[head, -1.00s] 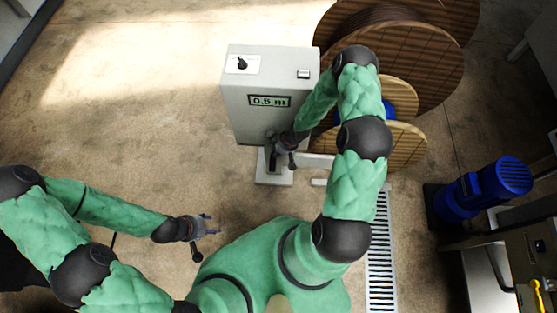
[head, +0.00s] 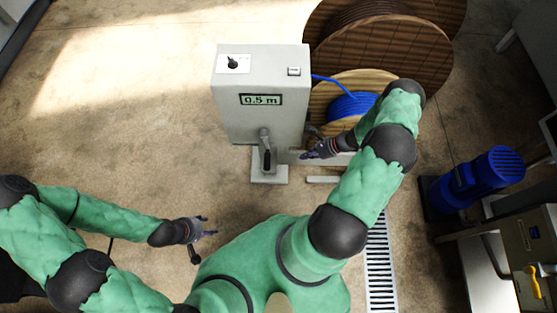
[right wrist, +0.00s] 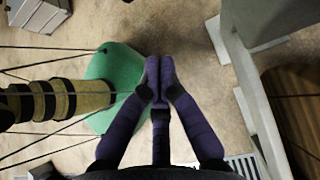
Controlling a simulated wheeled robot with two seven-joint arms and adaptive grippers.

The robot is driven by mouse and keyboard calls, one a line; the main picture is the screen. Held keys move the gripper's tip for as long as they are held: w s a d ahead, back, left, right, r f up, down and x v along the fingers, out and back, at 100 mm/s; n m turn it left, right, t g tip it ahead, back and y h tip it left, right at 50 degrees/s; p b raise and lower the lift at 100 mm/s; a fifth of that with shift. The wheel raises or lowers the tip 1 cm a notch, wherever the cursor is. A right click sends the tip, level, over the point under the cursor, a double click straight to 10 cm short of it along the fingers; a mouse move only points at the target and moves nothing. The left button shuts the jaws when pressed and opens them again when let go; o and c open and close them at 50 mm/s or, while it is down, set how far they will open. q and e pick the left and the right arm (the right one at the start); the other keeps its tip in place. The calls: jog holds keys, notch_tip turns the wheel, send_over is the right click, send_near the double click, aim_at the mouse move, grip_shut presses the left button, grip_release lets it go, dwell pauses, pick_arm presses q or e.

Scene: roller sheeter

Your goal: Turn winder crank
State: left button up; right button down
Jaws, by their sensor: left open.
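The winder is a grey cabinet (head: 258,105) in the head view, with a display reading 0.5 m. Its crank (head: 264,138) is on the front, a grey arm with a dark handle (head: 267,160) hanging low. My right gripper (head: 308,154) is to the right of the crank handle and apart from it. In the right wrist view its purple fingers (right wrist: 155,78) meet at the tips, with nothing visible between them. My left gripper (head: 207,228) is open and empty over the floor, lower left of the cabinet.
Blue cable (head: 351,105) lies on a small wooden reel (head: 376,82) beside the cabinet. A larger wooden reel (head: 425,50) stands behind. A blue motor (head: 485,180) is at right, and a floor grate (head: 379,270) lies below. Floor left of the cabinet is clear.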

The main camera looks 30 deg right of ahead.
aim_at(266, 162)
jog(key=w+a+r+b+x, duration=0.1)
jog(key=r+b+x, duration=0.1)
jog(key=x, duration=1)
jog(key=shift+w+a, duration=0.25)
jog(key=shift+w, duration=0.25)
jog(key=shift+f+b, duration=0.15)
jog(key=shift+b, duration=0.15)
jog(key=a+y+b, duration=0.1)
jog(key=b, duration=0.1)
jog(key=w+a+f+t+y+b, duration=0.1)
jog(key=b, duration=0.1)
jog(key=w+a+t+b, duration=0.1)
jog(key=b, duration=0.1)
jog(key=shift+a+f+y+b, duration=0.1)
jog(key=shift+f+y+b, duration=0.3)
jog(key=shift+w+a+t, duration=0.25)
jog(key=shift+t, duration=0.05)
jog(key=shift+w+a+r, duration=0.15)
jog(key=shift+w+a, duration=0.05)
jog(key=shift+a, duration=0.1)
